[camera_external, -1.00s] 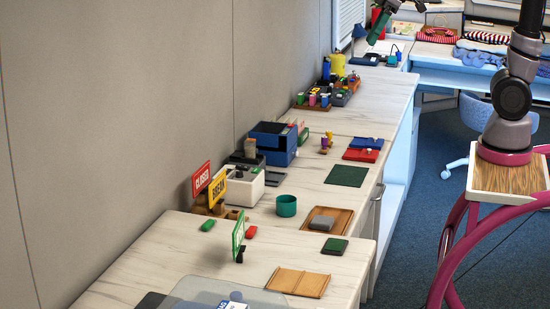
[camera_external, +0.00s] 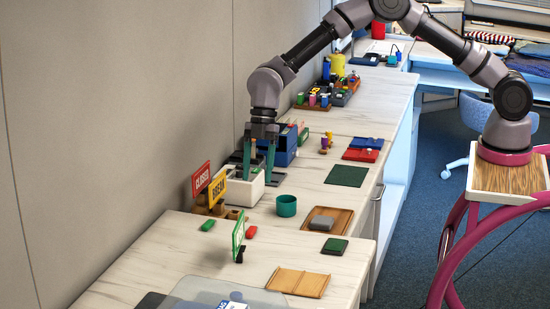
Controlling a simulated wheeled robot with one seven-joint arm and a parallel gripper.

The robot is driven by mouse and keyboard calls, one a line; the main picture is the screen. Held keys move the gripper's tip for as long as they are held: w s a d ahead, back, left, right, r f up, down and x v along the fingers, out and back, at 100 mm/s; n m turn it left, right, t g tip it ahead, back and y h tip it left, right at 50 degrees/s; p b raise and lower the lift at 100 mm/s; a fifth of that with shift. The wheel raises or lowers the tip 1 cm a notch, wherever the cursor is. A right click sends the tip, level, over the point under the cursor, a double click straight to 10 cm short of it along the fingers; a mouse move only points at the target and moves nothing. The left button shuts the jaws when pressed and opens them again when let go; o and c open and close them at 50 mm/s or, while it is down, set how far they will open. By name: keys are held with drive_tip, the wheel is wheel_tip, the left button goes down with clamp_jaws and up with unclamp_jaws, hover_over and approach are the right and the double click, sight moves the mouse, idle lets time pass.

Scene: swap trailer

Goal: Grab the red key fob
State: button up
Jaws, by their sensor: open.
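A small red block-like piece (camera_external: 251,232), which looks like the red key fob, lies flat on the white counter (camera_external: 185,265). It is just right of the green upright sign (camera_external: 238,238). My gripper (camera_external: 259,181) points down with its two teal fingers apart and nothing seen between them. It is over or at the white open-topped box (camera_external: 256,193), farther back along the counter than the red piece and clearly apart from it. I cannot tell whether the fingertips are inside the box or in front of it.
A teal cup (camera_external: 286,206) stands right of the white box. CLOSED (camera_external: 201,179) and BREAK (camera_external: 217,190) signs stand left of it. A small green piece (camera_external: 207,225) lies nearby. A blue box (camera_external: 290,154) is behind my gripper. A wooden tray (camera_external: 345,224) lies to the right.

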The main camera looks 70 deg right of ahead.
sight(251, 230)
drive_tip(key=shift+n, duration=0.3)
drive_tip(key=x, duration=1.3)
drive_tip(key=shift+a+f, duration=0.2)
clamp_jaws()
